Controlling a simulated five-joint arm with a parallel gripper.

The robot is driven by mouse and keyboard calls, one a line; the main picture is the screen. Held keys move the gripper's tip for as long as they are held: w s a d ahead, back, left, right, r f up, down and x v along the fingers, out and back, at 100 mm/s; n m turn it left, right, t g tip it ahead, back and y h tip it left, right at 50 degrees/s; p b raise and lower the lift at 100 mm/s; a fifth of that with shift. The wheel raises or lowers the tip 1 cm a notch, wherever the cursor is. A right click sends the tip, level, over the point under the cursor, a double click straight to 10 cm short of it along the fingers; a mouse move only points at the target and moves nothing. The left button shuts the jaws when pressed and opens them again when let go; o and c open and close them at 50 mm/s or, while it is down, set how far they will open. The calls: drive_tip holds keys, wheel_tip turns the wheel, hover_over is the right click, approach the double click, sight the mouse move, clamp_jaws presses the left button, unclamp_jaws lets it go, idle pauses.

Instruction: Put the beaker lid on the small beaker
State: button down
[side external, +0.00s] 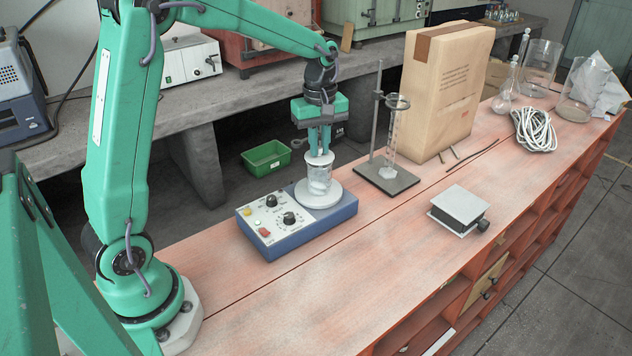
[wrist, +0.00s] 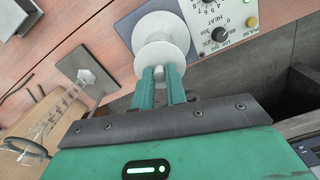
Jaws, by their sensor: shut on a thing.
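My gripper (side external: 319,152) points straight down over the small beaker (side external: 319,181) and is shut on the knob of the white beaker lid (side external: 310,160). The clear glass beaker stands upright on the round white plate of the blue hotplate (side external: 338,217). In the wrist view, my gripper's fingers (wrist: 161,75) pinch the knob. The lid (wrist: 158,57) there hides the beaker and partly covers the round plate (wrist: 167,30).
A stand with a glass cylinder (side external: 391,140) is close to the right. A cardboard box (side external: 440,95) is behind it. A small metal lab jack (side external: 460,208) sits front right. Cable (side external: 534,130) and glassware are at the far end. The bench's front middle is clear.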

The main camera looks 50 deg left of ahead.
sight(320, 147)
drive_tip(key=shift+f, duration=0.45)
idle(0.7)
drive_tip(key=c, duration=0.9)
unclamp_jaws()
drive_tip(key=shift+c, duration=0.2)
drive_tip(key=shift+r, duration=0.2)
drive_tip(key=shift+r, duration=3.3)
drive_tip(key=shift+r, duration=0.1)
